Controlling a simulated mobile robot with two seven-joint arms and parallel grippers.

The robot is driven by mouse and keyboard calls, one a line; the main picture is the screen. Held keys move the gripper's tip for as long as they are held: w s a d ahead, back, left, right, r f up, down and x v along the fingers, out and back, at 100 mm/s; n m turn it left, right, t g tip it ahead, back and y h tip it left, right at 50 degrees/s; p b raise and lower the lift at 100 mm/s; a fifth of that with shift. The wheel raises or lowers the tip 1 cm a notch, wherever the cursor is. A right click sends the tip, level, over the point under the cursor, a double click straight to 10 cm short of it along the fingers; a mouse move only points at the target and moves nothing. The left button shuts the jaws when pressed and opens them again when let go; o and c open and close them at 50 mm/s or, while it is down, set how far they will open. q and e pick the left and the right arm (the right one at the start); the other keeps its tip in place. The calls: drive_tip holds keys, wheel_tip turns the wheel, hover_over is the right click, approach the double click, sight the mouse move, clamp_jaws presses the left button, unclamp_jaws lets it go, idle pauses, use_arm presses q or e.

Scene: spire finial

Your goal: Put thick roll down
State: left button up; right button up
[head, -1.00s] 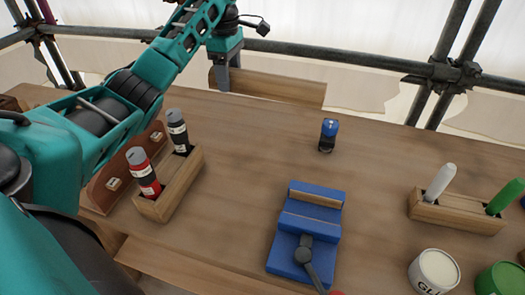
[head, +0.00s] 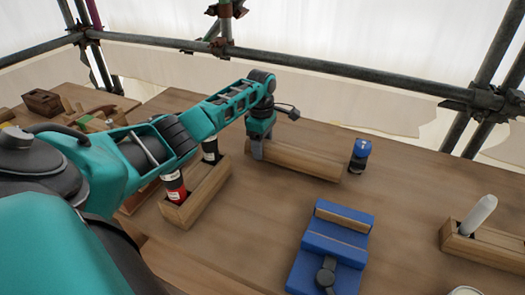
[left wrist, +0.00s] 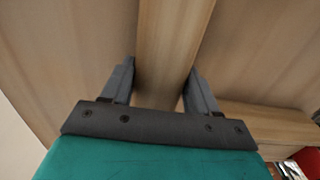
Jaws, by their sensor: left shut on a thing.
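The thick roll is a long pale wooden bar (head: 305,162) lying across the back middle of the workbench. My left gripper (head: 256,148) is at its left end, fingers pointing down. In the left wrist view the bar (left wrist: 172,45) runs between the two grey fingers (left wrist: 158,90), which are shut on it. The bar is at or very close to the bench top; I cannot tell if it touches. My right gripper is not in view.
A wooden holder (head: 205,198) with red and black bottles stands left of the bar. A blue bottle (head: 360,154) stands just past its right end. A blue vise (head: 335,240) is in front. A holder (head: 485,250) with a white marker is at right. Scaffold pipes run behind.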

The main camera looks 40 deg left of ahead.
use_arm(q)
drive_tip(key=shift+f, duration=0.95)
drive_tip(key=shift+f, duration=0.15)
drive_tip(key=o, duration=1.3)
wheel_tip(320, 180, up, 12)
drive_tip(key=shift+a+r+p, duration=0.1)
drive_tip(key=shift+r+p, duration=0.05)
drive_tip(key=shift+p, duration=0.6)
